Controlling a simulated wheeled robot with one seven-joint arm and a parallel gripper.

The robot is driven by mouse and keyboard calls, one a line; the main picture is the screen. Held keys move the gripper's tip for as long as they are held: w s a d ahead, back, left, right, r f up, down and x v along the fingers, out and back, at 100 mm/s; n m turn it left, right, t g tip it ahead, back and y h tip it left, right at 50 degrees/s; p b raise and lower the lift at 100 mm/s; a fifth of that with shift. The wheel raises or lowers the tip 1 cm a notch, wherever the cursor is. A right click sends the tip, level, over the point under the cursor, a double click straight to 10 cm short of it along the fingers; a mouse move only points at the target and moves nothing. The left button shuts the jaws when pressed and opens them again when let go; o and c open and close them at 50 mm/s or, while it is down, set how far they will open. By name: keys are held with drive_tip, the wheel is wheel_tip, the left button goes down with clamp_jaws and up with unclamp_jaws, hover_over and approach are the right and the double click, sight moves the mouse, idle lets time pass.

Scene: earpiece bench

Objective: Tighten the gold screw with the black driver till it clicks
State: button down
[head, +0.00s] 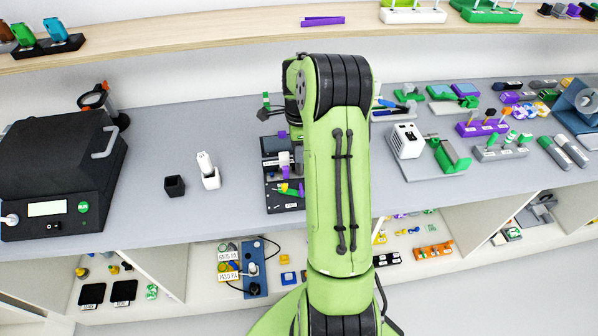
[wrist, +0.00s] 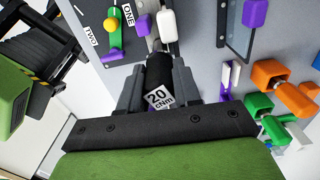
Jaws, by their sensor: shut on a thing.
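In the wrist view my gripper (wrist: 158,72) is shut on the black driver (wrist: 159,66), which carries a white "20 cNm" label. The driver's tip points away from the camera and is hidden. Beyond it is a dark fixture plate with "ONE" and "TWO" labels, a green lever with a yellow knob (wrist: 110,25), a purple piece (wrist: 143,23) and a white block (wrist: 166,24). The fixture (head: 284,204) also shows in the head view, left of my arm. I cannot make out the gold screw in either view. In the head view my arm hides the gripper.
A black box-shaped machine (head: 60,165) stands at the left of the bench. A small black cup (head: 174,187) and a white holder (head: 211,180) stand on otherwise clear bench left of the fixture. Orange blocks (wrist: 270,74) and green parts lie at the wrist view's right.

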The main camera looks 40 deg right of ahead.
drive_tip(key=shift+m, duration=0.6)
drive_tip(key=m+b, duration=0.1)
drive_tip(key=m, duration=0.3)
drive_tip(key=shift+f+m, duration=0.1)
drive_tip(key=shift+m, duration=0.2)
